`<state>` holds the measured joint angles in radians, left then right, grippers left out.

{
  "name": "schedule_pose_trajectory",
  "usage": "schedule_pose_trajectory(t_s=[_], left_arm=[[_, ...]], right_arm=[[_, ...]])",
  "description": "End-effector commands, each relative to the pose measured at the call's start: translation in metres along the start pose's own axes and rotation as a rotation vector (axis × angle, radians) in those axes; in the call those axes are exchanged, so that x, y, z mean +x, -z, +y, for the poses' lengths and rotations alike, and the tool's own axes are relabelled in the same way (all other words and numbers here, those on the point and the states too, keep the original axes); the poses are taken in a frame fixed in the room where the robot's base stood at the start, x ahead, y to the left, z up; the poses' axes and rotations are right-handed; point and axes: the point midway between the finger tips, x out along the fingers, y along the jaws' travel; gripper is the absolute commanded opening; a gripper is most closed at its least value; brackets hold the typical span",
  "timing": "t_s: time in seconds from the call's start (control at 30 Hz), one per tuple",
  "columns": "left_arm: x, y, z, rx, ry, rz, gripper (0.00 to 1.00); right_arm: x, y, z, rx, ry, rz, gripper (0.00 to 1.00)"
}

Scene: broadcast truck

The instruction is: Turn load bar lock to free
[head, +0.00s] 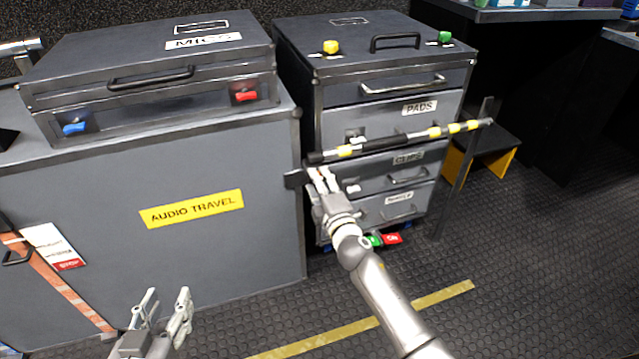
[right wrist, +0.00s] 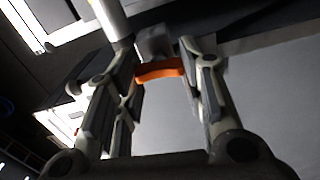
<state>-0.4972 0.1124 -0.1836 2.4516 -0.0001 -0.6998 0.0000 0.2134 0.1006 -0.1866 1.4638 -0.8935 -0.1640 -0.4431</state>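The load bar (head: 405,139), black with yellow bands, runs across the front of the drawer cabinet. My right gripper (head: 321,178) is just below the bar's left end. In the right wrist view an orange lever (right wrist: 160,71), which looks like the lock, hangs under a dark block (right wrist: 154,42) near the bar end. My right gripper's fingers (right wrist: 165,62) stand open on both sides of the lever. Whether either finger touches it I cannot tell. The lever is hidden in the head view. My left gripper (head: 163,312) is open and empty, low in front of the grey case.
The grey audio travel case (head: 240,255) stands left, with the MICS case (head: 90,85) on top. The drawer cabinet (head: 385,110) has yellow (head: 330,47) and green (head: 445,37) knobs on top. A red and green tag (head: 392,239) shows low by the cabinet. The right floor is clear.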

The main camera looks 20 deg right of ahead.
Motion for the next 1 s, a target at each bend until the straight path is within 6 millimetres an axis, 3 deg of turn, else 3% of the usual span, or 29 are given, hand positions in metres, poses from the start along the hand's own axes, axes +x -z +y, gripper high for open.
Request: schedule_pose_trajectory(t_s=[0.03, 0.17, 0.57, 0.77, 1.0], left_arm=[[0.0, 0.0, 0.0, 0.0, 0.0, 0.0, 0.4], [0.0, 0.0, 0.0, 0.0, 0.0, 0.0, 0.4], [-0.001, -0.002, 0.001, 0.001, -0.002, -0.004, 0.4], [0.0, -0.001, 0.0, 0.0, -0.001, -0.002, 0.4], [0.0, -0.001, 0.0, 0.0, -0.001, -0.001, 0.4]], right_arm=[[0.0, 0.001, -0.001, 0.001, 0.002, 0.001, 0.43], [0.0, 0.001, -0.001, 0.001, 0.001, 0.001, 0.59], [-0.005, 0.0, -0.001, 0.001, 0.001, 0.0, 0.59], [-0.031, 0.0, -0.002, 0.0, 0.002, 0.001, 0.59], [-0.077, 0.0, -0.001, 0.002, 0.003, 0.001, 0.59]])
